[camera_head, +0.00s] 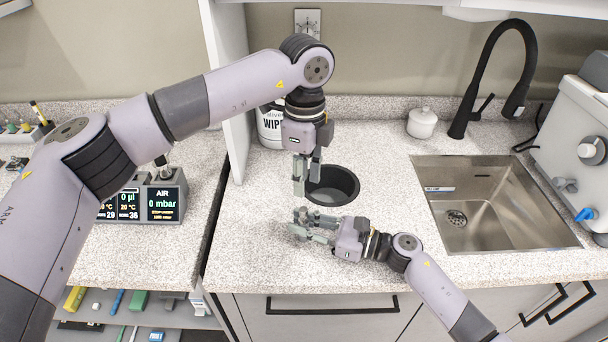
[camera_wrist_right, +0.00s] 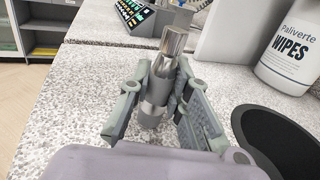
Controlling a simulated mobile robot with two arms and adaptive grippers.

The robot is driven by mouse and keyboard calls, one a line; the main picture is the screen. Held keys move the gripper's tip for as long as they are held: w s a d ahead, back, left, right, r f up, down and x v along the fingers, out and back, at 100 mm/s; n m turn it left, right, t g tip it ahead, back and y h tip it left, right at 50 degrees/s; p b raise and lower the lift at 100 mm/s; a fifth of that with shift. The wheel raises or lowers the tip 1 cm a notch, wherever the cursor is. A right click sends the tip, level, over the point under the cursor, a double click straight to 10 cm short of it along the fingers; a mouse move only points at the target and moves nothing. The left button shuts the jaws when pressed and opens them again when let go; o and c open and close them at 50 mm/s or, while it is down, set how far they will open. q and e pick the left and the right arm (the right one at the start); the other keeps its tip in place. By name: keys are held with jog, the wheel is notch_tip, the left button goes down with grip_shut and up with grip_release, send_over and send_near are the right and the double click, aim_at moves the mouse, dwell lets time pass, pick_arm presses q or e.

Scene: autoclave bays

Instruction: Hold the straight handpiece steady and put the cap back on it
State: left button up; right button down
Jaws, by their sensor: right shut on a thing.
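The straight handpiece (camera_wrist_right: 156,88) is a slim grey metal cylinder, slightly tilted in the right wrist view. My right gripper (camera_head: 297,222) is shut on it, low over the worktop, and in the right wrist view its fingers (camera_wrist_right: 163,82) lie on both sides of it. A brighter, shiny cylinder (camera_wrist_right: 173,41) tops the handpiece; I cannot tell whether this is the cap or part of the handpiece. My left gripper (camera_head: 307,172) points down above the right one, beside the round opening. Its jaw state is unclear, and no separate cap can be made out.
A wipes canister (camera_head: 270,128) stands behind, near a white partition (camera_head: 226,70). A white jar (camera_head: 422,123) and a steel sink (camera_head: 490,205) are to the right. Display units (camera_head: 163,205) stand left. The front worktop is clear.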

aim_at(303, 209)
pick_arm(q)
jog(key=shift+f, duration=0.1)
pick_arm(e)
jog(key=shift+f, duration=0.1)
pick_arm(q)
jog(key=shift+s+f, duration=0.1)
jog(key=shift+f, duration=3.8)
grip_shut()
